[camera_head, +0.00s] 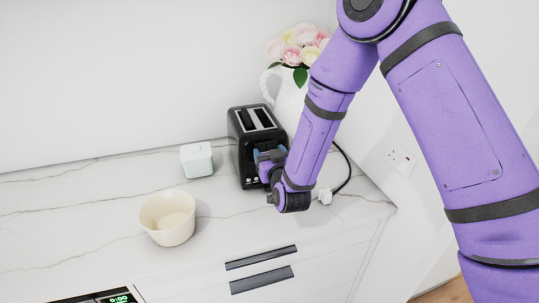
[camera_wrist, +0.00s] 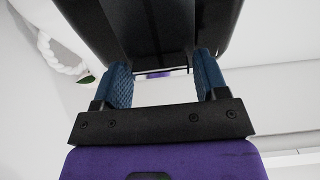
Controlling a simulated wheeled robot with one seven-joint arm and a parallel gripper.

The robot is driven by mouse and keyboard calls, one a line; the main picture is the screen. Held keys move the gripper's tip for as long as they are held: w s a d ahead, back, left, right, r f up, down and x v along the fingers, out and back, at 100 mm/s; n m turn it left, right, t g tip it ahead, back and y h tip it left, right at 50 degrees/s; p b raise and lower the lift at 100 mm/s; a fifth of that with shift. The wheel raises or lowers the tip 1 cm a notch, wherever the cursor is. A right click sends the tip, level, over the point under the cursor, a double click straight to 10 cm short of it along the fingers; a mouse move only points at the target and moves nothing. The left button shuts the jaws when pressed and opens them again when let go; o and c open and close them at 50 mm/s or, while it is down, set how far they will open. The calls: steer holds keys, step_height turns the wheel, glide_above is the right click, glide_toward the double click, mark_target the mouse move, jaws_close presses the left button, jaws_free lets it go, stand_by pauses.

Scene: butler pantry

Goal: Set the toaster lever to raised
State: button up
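The black toaster (camera_head: 246,130) stands upright on the counter, with two long slots on top. My gripper (camera_head: 270,156) is at its front end, close to the front face. In the wrist view the toaster's dark body (camera_wrist: 165,25) fills the top middle, with a vertical slotted strip on it. The lever is not clearly visible; my gripper and wrist hide part of the front in the head view. I cannot tell whether a finger touches the toaster.
A white vase (camera_head: 290,100) with pink and yellow flowers stands behind the toaster. A pale box (camera_head: 196,160) and a cream bowl (camera_head: 168,218) are to the left. The marble counter at far left is clear.

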steer(key=c, duration=0.9)
steer(key=shift+r, duration=1.3)
steer(key=o, duration=1.3)
steer(key=v, duration=1)
steer(key=shift+s, duration=0.4)
steer(key=shift+d+r, duration=0.1)
